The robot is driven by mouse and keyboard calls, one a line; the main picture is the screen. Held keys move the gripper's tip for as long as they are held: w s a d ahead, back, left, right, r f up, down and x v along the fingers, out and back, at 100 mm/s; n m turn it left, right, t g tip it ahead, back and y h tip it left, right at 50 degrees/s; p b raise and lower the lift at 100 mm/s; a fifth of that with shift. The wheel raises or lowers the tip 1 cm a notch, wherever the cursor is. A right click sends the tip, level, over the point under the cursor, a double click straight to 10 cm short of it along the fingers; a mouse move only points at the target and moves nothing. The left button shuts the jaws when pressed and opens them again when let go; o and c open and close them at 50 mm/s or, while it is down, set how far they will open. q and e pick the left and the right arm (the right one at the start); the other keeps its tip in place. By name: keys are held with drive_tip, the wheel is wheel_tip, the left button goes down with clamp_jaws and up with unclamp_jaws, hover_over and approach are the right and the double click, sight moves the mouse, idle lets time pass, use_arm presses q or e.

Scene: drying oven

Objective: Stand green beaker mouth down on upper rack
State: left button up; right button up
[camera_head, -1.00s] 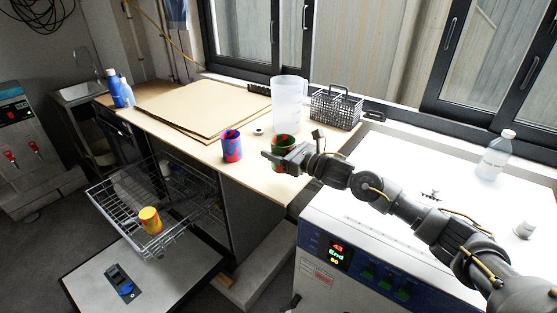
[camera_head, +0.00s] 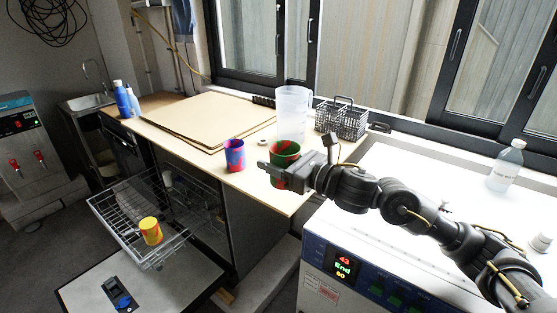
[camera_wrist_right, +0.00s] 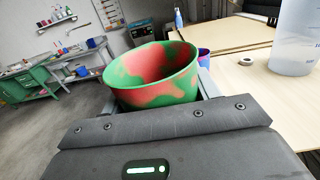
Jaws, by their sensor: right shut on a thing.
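The green beaker (camera_head: 285,152), green with red patches, is upright with its mouth up, at the front of the wooden counter. My right gripper (camera_head: 270,168) is shut on it; the beaker also shows between the fingers in the right wrist view (camera_wrist_right: 155,75). Whether its base touches the counter I cannot tell. The upper rack (camera_head: 120,222) is a wire rack pulled out of the dishwasher at lower left. A yellow and red beaker (camera_head: 150,231) stands on it. My left gripper is not in view.
A blue and red beaker (camera_head: 234,156) stands left of the green one. A clear plastic jug (camera_head: 293,110) and a black basket (camera_head: 341,119) stand behind. The open dishwasher door (camera_head: 80,295) lies below the rack. The white oven (camera_head: 400,205) is at right.

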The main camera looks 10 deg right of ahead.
drive_tip(key=shift+r+p, duration=0.3)
drive_tip(key=shift+r, duration=0.4)
drive_tip(key=m+p, duration=0.1)
drive_tip(key=m, duration=0.1)
drive_tip(key=m+p, duration=0.3)
drive_tip(key=m, duration=0.1)
drive_tip(key=shift+r, duration=0.3)
drive_tip(key=m, duration=0.1)
drive_tip(key=m+p, duration=0.1)
drive_tip(key=shift+f+m+p, duration=0.2)
drive_tip(key=shift+m+p, duration=0.1)
drive_tip(key=shift+f, duration=0.15)
